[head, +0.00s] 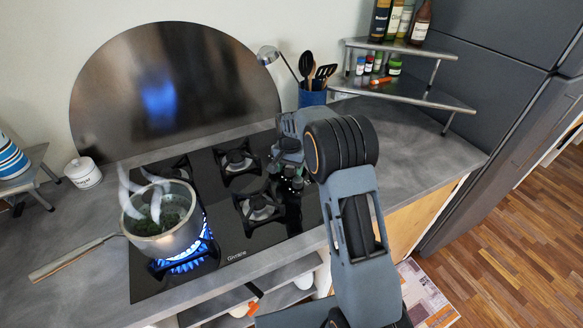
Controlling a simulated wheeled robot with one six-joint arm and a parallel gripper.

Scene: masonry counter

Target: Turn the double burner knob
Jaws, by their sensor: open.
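The black glass hob (215,205) is set in the grey counter and has several burners. One burner (187,262) at the front left burns with a blue flame under a steaming steel pot (163,215). My gripper (290,184) is open and points down over the right part of the hob, beside a bare burner (258,207). Small dark knob-like shapes show around my gripper's tips. My gripper and arm cover much of that area, so I cannot tell which shape is the double burner knob, or whether my gripper touches it.
The pot's long handle (75,258) sticks out to the left. A blue utensil holder (312,96) stands behind my arm, and a corner rack (405,90) with jars and bottles is at the back right. The counter right of the hob (415,150) is clear.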

